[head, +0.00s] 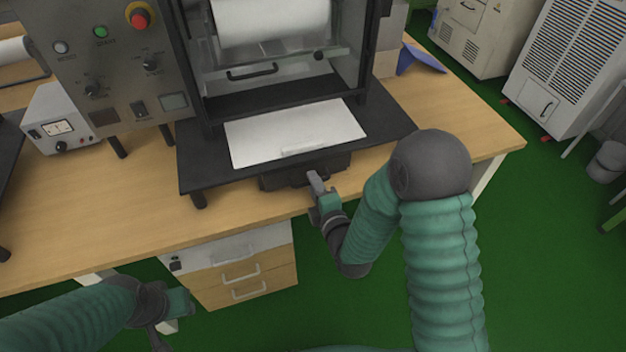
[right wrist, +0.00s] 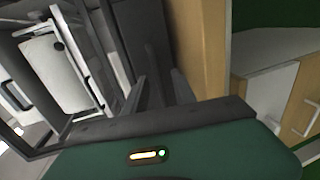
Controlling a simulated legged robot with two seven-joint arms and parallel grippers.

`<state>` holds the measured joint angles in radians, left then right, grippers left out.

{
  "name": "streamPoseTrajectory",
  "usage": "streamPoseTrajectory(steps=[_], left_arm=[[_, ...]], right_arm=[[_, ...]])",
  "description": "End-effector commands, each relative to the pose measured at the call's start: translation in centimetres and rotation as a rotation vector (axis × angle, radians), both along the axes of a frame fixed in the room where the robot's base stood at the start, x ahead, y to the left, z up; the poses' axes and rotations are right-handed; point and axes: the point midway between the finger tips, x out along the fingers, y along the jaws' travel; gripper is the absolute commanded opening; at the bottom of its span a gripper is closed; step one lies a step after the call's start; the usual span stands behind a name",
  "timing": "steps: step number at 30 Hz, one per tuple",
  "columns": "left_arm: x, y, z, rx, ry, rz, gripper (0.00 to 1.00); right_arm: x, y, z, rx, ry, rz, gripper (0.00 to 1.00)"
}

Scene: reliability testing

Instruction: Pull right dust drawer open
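A dark drawer-like box (head: 275,182) sits under the front edge of the machine's black platform, above the wooden table; I take it to be the dust drawer. It looks pushed in, and part of its front is hidden by my right gripper. My right gripper (head: 316,182) is at the front of this box, its fingertips close to it. In the right wrist view its two fingers (right wrist: 159,88) stand apart, with dark surfaces behind them; I cannot tell whether a handle lies between them. My left gripper (head: 178,303) is low at the left, away from the machine, its fingers unclear.
A white plate (head: 295,132) with a pale handle lies on the black platform (head: 200,178). A control panel (head: 115,70) with a red button stands left. A drawer cabinet (head: 236,270) is under the table (head: 70,225). Green floor (head: 530,250) is free at right.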

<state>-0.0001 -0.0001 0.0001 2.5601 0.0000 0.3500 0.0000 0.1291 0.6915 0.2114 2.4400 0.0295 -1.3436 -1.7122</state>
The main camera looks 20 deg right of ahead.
Motion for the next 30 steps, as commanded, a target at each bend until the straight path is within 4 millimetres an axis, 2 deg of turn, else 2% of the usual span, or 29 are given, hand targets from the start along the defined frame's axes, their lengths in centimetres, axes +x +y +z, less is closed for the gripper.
streamPoseTrajectory(steps=[2,9,30], left_arm=[[-0.01,0.01,0.01,0.0,0.0,0.0,0.36],[0.0,0.01,0.0,0.0,0.0,0.0,0.36],[0.0,0.0,-0.01,0.0,0.0,0.0,0.36]], right_arm=[[0.06,0.01,-0.03,0.0,0.001,0.0,0.32],[0.15,-0.03,-0.1,0.0,0.002,0.0,0.01],[0.1,-0.23,-0.24,-0.001,0.006,-0.005,0.0]])
